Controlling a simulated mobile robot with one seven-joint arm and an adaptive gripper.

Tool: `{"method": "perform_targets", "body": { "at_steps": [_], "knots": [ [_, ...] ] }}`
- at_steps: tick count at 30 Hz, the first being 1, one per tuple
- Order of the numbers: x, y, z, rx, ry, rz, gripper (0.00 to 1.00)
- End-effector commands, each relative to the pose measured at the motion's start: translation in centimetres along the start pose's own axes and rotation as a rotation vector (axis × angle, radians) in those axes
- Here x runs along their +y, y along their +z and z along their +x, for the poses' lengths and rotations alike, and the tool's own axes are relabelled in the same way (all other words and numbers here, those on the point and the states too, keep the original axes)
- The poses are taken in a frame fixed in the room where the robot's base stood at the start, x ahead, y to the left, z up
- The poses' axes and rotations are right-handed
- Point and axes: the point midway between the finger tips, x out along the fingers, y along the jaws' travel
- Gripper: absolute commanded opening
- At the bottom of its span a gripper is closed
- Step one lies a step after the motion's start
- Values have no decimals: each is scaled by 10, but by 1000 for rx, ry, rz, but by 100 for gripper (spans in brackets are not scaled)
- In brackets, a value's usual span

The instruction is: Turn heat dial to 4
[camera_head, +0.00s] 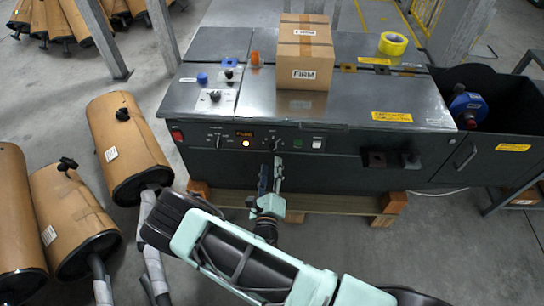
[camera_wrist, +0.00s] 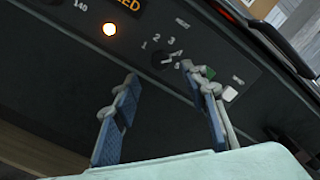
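The heat dial (camera_wrist: 163,59) is a small dark knob on the dark front panel, with the numbers 1, 2 and 3 printed around its left and upper side. The marks at its right are partly hidden or too small to read, and I cannot tell its setting. It also shows in the head view (camera_head: 277,145), on the panel right of the lit display. My gripper (camera_wrist: 160,76) is open, its two blue-padded fingers spread just in front of and below the dial, with nothing visible between them. In the head view my gripper (camera_head: 271,168) is close to the panel.
A lit display (camera_wrist: 126,4) and a glowing round light (camera_wrist: 109,30) are left of the dial. A white button (camera_wrist: 229,93) and a green button (camera_wrist: 207,72) are near the right finger. A cardboard box (camera_head: 304,50) and tape roll (camera_head: 393,44) sit on the machine.

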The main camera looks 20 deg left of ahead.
Motion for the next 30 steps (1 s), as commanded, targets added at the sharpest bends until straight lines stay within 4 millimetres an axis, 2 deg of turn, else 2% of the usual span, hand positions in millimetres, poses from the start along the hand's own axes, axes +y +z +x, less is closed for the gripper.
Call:
{"method": "perform_targets", "body": {
  "at_steps": [3, 9, 27, 30],
  "knots": [
    [1, 0, -23, -1, 2, 0, 40],
    [0, 0, -45, 0, 0, 0, 40],
    [0, 0, -48, 0, -1, 1, 40],
    [-9, 3, -43, 10, -30, 15, 40]
  ]
}}
